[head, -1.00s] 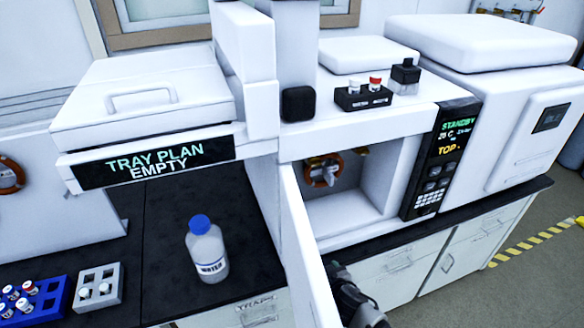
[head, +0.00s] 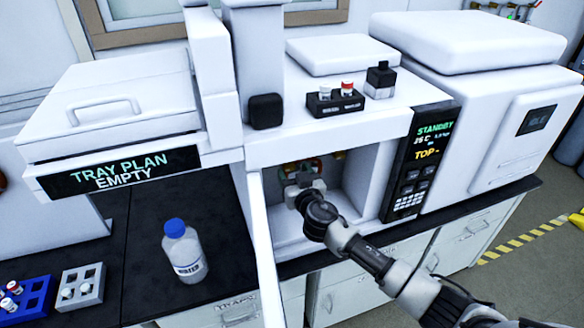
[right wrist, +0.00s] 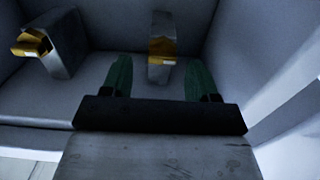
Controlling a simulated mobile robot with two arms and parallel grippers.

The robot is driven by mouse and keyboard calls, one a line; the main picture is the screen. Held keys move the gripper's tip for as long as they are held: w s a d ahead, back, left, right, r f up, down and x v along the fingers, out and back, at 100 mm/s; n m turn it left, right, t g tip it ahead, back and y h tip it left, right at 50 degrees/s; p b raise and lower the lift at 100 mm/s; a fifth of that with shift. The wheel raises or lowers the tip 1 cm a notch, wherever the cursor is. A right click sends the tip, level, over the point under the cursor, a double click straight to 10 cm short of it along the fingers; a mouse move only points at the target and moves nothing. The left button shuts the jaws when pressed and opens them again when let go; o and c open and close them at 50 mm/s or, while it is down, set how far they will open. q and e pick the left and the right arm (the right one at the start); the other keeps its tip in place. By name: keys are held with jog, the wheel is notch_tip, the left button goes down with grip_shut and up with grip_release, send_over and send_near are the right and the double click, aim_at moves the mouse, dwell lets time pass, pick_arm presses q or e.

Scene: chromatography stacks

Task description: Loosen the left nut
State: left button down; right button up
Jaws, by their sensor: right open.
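The oven compartment (head: 350,185) stands open in the head view. My right gripper (head: 303,180) reaches into it and is open; it also shows in the right wrist view (right wrist: 157,66), green fingers spread. A brass-coloured nut on a grey metal block (right wrist: 162,47) appears between and beyond the fingertips, apparently not gripped. It seems to be the left nut, which the gripper mostly hides in the head view. A second brass nut (right wrist: 31,43) on another block is at upper left in the wrist view; a yellowish bit (head: 338,155) shows in the head view. My left gripper is out of view.
The open white door (head: 265,255) stands close on the left of my arm. A control panel (head: 418,165) reading STANDBY borders the right side. A capped bottle (head: 185,252), a blue vial rack (head: 28,300) and a grey rack (head: 80,285) are on the dark counter.

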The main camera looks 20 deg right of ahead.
jog(key=shift+w+a, duration=0.15)
jog(key=shift+w, duration=0.7)
pick_arm(q)
jog(key=shift+d+r, duration=0.1)
jog(key=shift+d, duration=0.3)
pick_arm(e)
jog(key=c, duration=0.9)
pick_arm(q)
jog(key=shift+a, duration=0.25)
pick_arm(e)
jog(key=shift+c, duration=0.2)
